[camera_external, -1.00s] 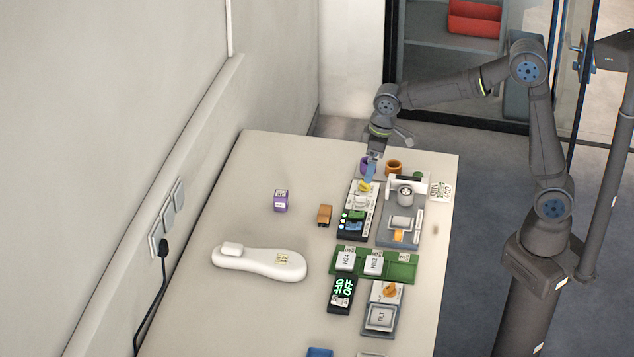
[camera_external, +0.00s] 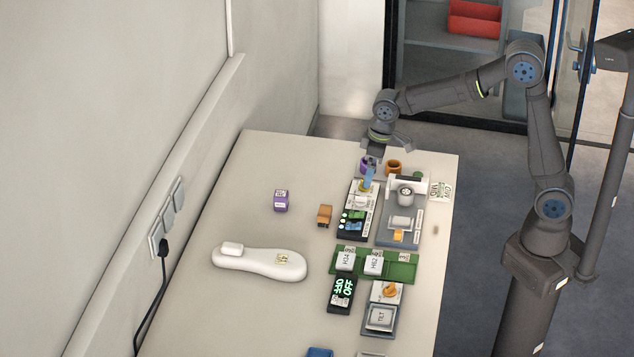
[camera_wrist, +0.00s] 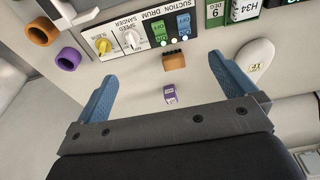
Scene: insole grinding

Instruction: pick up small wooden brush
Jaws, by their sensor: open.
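The small wooden brush (camera_external: 325,213) lies on the table, left of the black control panel. It is orange-brown, and in the wrist view the brush (camera_wrist: 174,61) shows a dark bristle-like edge. My gripper (camera_external: 367,180) is above the far end of the control panel, up and to the right of the brush and apart from it. In the wrist view my gripper (camera_wrist: 162,66) has its two blue fingers spread wide with nothing between them. The brush appears between the fingers in that picture, but farther off, below on the table.
A purple box (camera_external: 281,200) stands left of the brush. The control panel (camera_external: 357,222) and a grey fixture (camera_external: 414,228) are to its right. Purple and orange rings (camera_external: 393,167) lie near my gripper. A white insole form (camera_external: 262,262) lies nearer the front. The table's left side is mostly clear.

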